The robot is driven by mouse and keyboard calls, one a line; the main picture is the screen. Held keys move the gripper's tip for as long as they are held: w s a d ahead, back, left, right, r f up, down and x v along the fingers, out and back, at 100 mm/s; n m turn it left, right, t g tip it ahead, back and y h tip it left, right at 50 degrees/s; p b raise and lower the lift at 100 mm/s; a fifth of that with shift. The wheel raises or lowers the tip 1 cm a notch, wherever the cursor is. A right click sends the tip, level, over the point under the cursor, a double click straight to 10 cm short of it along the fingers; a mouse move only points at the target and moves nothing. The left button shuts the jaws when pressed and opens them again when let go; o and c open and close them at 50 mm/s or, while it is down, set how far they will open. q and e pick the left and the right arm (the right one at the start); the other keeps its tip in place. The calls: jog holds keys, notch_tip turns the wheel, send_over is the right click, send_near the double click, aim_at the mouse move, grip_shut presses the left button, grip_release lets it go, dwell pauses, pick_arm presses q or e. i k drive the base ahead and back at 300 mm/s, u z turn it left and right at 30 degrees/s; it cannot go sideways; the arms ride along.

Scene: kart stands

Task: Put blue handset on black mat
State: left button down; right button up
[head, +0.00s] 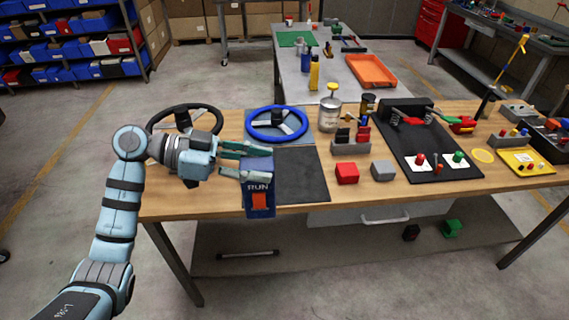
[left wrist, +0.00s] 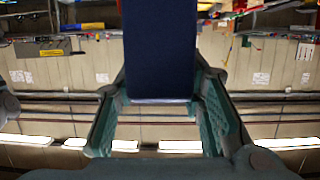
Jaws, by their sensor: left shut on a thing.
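The blue handset (head: 258,176) carries a RUN label and an orange switch on its lower part. My left gripper (head: 236,160) is shut on it near its upper end and holds it upright. In the left wrist view the dark blue handset (left wrist: 160,55) sits between the two fingers of the left gripper (left wrist: 160,100). The black mat (head: 303,178) lies on the wooden table; in the head view the handset covers its left edge, and its bare right part shows. The handset's lower end appears in front of the table's front edge. My right gripper is not in view.
Behind lie a blue steering wheel (head: 277,122) and a black steering wheel (head: 184,117). Right of the mat are a red block (head: 347,173) and a grey block (head: 383,170), then a large black board (head: 430,178) with levers. The mat's visible surface is empty.

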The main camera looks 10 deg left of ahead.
aim_at(284, 179)
jog(key=i, duration=0.95)
